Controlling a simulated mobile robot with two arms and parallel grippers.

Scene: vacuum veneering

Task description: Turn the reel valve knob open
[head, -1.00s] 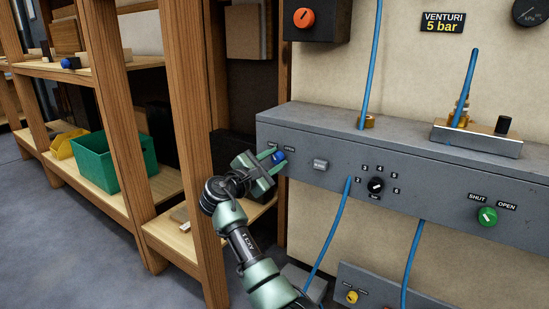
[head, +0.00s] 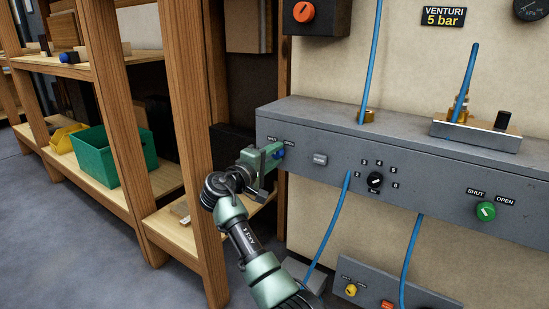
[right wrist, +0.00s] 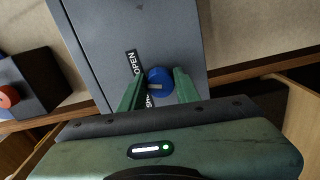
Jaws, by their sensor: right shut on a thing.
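The blue knob (head: 281,154) sits at the left end of the grey panel (head: 330,187), below small SHUT and OPEN labels. My right gripper (head: 274,152) is shut on this knob, its wrist rolled over. In the right wrist view the blue knob (right wrist: 160,79) lies between the two green fingers (right wrist: 158,92), with a pale mark on its face. The OPEN label (right wrist: 133,64) shows beside it; the SHUT label is partly hidden by a finger. My left gripper is not in view.
A grey button (head: 320,159), a black numbered dial (head: 375,181) and a green knob (head: 486,211) are on the same panel. Blue hoses (head: 333,225) hang below it. A wooden shelf (head: 205,200) with a green bin (head: 112,158) stands close on the left.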

